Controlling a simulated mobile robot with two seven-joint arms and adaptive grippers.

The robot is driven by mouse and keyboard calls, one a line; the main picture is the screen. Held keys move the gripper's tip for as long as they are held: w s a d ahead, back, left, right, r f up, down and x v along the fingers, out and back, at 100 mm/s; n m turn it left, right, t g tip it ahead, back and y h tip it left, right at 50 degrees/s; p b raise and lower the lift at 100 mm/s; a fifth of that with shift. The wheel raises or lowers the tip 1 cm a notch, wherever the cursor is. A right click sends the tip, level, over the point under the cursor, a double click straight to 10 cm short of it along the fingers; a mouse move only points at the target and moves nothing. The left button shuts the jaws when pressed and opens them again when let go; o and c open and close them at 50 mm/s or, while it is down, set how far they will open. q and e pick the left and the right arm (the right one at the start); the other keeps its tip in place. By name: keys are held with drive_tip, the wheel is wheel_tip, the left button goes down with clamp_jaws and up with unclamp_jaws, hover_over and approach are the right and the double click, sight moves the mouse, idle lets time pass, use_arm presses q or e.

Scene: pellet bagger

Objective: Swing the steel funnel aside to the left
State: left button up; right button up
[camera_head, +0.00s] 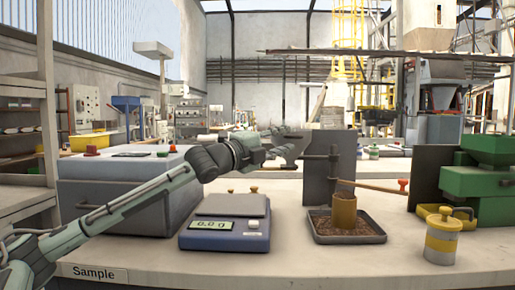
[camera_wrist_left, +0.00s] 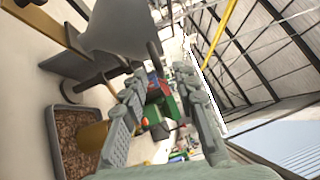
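My left gripper (camera_head: 288,140) reaches in from the left above the bench, left of an upright dark grey plate (camera_head: 345,155). Its two fingers stand apart with nothing between them, also in the left wrist view (camera_wrist_left: 165,108). A grey metal shape (camera_wrist_left: 115,25) lies beyond the fingers in the wrist view; I cannot tell for sure whether it is the steel funnel. A brown tube (camera_head: 344,210) stands in a tray of pellets (camera_head: 378,238) in front of the plate. My right gripper is out of view.
A blue scale (camera_head: 222,238) and a grey box (camera_head: 110,190) stand left of the tray. A rod with a red knob (camera_head: 403,185), a yellow-banded canister (camera_head: 440,240) and a green machine (camera_head: 482,185) are at the right. The front bench edge is mostly clear.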

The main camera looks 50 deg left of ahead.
use_arm(q)
drive_tip(key=s+f, duration=0.1)
drive_tip(key=s, duration=0.9)
drive_tip(key=shift+a+f, duration=0.15)
drive_tip(key=shift+a, duration=0.2)
